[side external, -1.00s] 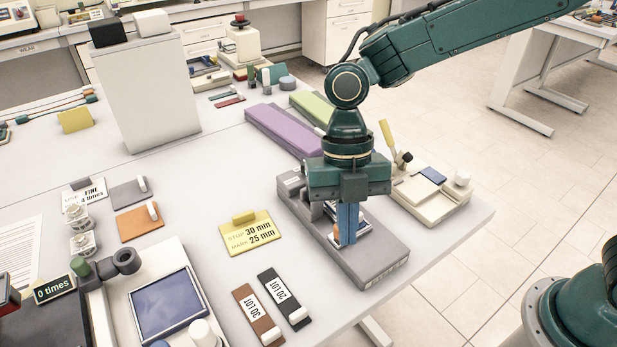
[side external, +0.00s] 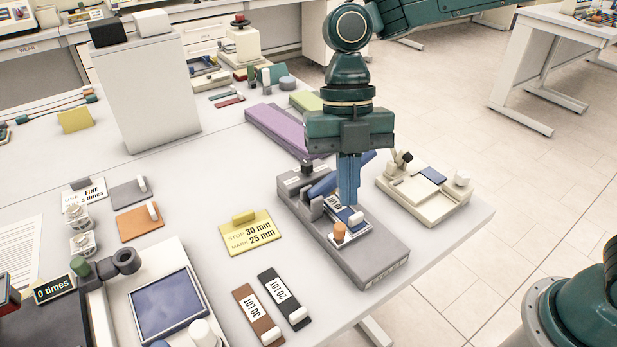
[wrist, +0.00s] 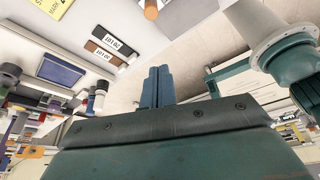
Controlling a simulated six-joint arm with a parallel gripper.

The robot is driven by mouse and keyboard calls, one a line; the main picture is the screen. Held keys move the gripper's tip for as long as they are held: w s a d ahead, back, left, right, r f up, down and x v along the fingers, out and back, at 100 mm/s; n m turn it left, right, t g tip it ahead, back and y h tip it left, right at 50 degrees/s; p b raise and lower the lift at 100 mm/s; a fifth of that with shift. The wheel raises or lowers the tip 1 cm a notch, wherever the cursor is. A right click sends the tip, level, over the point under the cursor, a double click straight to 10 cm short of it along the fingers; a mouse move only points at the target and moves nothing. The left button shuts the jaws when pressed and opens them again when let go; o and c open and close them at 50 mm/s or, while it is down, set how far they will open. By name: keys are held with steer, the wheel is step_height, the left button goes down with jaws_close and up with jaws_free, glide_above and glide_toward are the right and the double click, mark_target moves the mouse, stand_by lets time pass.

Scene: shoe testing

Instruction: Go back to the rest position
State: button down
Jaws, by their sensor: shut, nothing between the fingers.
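My gripper (side external: 348,178) is shut and empty. In the side view its blue fingers point down above the grey test fixture (side external: 375,262) near the table's right edge. The fixture holds a small plate with a blue labelled piece (side external: 345,214) and an orange peg (side external: 339,232). A blue lever (side external: 325,186) slants up behind the fingers, which partly hide it. In the wrist view the closed fingers (wrist: 157,87) stand in the middle, with the orange peg (wrist: 151,9) at the top.
A cream device (side external: 430,195) stands right of the fixture. A purple block (side external: 285,130) lies behind it. A yellow card (side external: 250,234) and two lot plates (side external: 284,297) lie to the left.

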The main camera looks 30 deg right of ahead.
steer(key=s+d+r+m+t, duration=0.5)
steer(key=d+r+m, duration=0.2)
steer(key=d+m, duration=0.6)
steer(key=s+d+m+t+h, duration=0.1)
steer(key=s+d+m+t, duration=0.3)
steer(key=s+d+m, duration=0.5)
steer(key=s+m, duration=0.1)
steer(key=m, duration=0.7)
steer(key=shift+d+f+m+h, duration=0.35)
steer(key=shift+m+h, duration=0.05)
